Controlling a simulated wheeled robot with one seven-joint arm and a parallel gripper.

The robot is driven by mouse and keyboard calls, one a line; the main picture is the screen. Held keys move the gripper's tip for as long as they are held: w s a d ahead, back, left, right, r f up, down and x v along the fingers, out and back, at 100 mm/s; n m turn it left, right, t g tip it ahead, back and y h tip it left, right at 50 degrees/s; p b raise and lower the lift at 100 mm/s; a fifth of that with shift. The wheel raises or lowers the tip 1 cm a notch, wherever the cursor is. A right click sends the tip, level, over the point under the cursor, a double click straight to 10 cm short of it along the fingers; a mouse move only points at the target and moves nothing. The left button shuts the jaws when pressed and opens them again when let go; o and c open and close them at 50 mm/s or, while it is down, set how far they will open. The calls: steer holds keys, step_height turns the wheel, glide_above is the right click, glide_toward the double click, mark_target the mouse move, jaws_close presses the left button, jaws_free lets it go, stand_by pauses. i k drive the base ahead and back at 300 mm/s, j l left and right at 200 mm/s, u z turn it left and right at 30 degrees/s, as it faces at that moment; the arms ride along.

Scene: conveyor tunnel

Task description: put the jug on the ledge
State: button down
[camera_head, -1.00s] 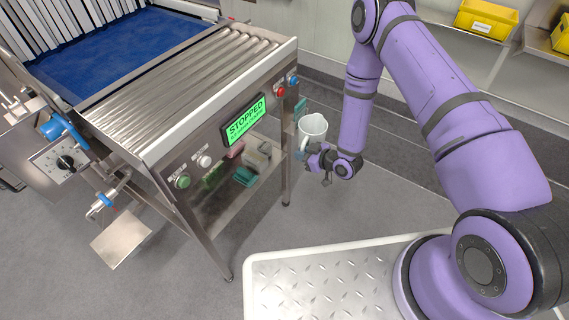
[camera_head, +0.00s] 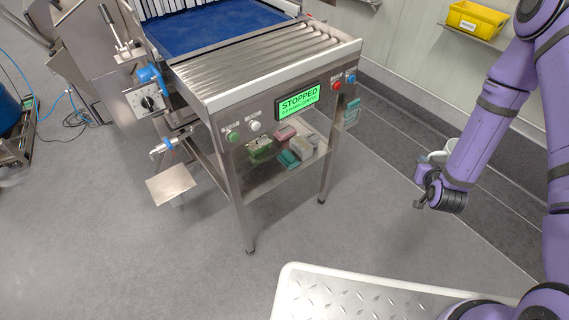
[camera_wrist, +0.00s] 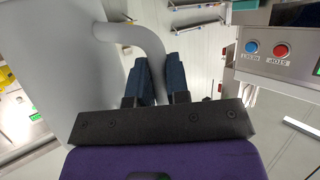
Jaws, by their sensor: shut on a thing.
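The white jug (camera_head: 439,156) is mostly hidden behind my forearm at the right of the head view. In the wrist view the jug (camera_wrist: 45,65) fills the left side, with its curved handle (camera_wrist: 135,33) at the top middle. My gripper (camera_head: 419,190) is in the air to the right of the conveyor stand. In the wrist view my gripper's dark fingers (camera_wrist: 155,80) are closed around the jug's handle. A wall ledge (camera_head: 472,33) at the upper right holds a yellow bin; I cannot tell whether it is the task's ledge.
The steel roller conveyor (camera_head: 265,70) stands left of my gripper, its display reading STOPPED. Its lower shelf (camera_head: 275,172) holds several sponges or blocks. Red and blue buttons (camera_head: 343,80) are on its right end. Grey floor (camera_head: 370,220) lies clear between conveyor and arm.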

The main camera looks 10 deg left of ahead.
mark_target(162, 187)
steer(key=k+u, duration=0.1)
steer(key=u, duration=0.55)
steer(key=k+j+u, duration=0.1)
steer(key=u, duration=1.95)
steer(key=i+u, duration=0.45)
steer(key=i+l+u, duration=0.2)
steer(key=i+u, duration=0.25)
steer(key=i+l+z, duration=0.1)
steer(key=i, duration=0.85)
steer(key=i+l, duration=0.1)
steer(key=i, duration=0.8)
steer(key=i+z, duration=0.2)
steer(key=z, duration=3.1)
steer(key=i+j+z, duration=0.2)
steer(key=j+z, duration=0.15)
steer(key=j, duration=0.2)
steer(key=i, duration=0.05)
